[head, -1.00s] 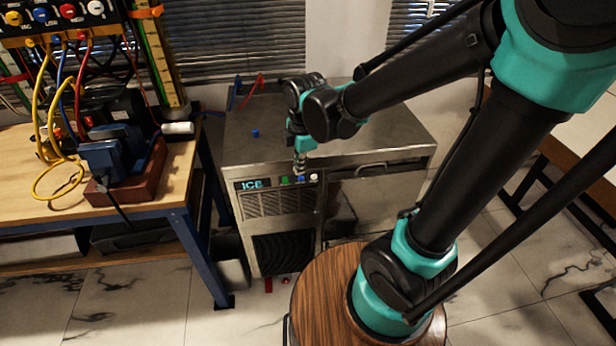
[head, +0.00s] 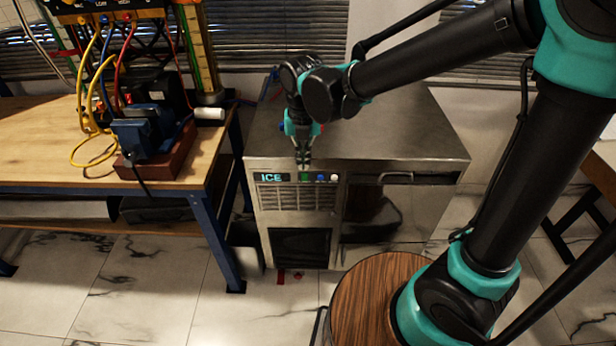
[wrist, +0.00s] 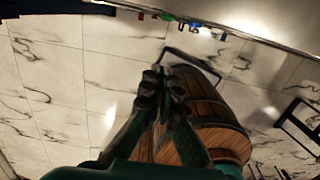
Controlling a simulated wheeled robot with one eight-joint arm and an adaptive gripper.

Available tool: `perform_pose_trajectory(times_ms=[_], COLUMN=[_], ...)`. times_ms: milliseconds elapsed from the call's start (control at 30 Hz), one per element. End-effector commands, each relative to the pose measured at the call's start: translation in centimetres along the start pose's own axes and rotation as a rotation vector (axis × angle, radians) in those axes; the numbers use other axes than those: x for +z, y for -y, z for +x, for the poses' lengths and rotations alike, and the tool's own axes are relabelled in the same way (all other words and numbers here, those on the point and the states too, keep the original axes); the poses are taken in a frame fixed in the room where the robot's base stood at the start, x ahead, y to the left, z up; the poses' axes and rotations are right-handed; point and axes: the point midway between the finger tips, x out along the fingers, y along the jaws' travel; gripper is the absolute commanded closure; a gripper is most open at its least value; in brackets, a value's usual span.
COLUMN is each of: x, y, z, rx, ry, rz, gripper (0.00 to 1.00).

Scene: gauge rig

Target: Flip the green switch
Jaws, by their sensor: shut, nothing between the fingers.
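The green switch (head: 304,177) is on the front panel of the steel ice machine (head: 400,140), right of the lit ICE label. A blue switch (head: 320,178) and a white one (head: 334,178) sit to its right. My gripper (head: 303,163) is shut and empty, pointing down, with its tips just above the green switch in the head view. I cannot tell whether they touch it. In the wrist view, my shut fingertips (wrist: 160,76) show over the floor, and a small green part (wrist: 167,17) shows at the top edge of the picture.
A workbench (head: 60,140) with a blue vise (head: 140,135) and cables stands at the left. The ice machine's handle (head: 400,177) sticks out right of the switches. Small red pieces (head: 284,275) lie on the floor below. A blind hangs behind.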

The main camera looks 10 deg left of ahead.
Motion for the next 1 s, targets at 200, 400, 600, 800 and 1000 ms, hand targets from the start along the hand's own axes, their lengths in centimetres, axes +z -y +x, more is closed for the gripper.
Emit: perform_pose_trajectory(times_ms=[200,400,600,800,1000], x=[0.0,0.1,0.1,0.1,2.0], y=[0.0,0.0,0.0,0.0,0.1], z=[0.3,2.4,5.8,9.1,10.6], rx=[0.0,0.0,0.0,0.0,0.0], ry=[0.0,0.0,0.0,0.0,0.0], rz=[0.002,0.003,0.004,0.004,0.005], gripper=[1.0,1.0,1.0,1.0,1.0])
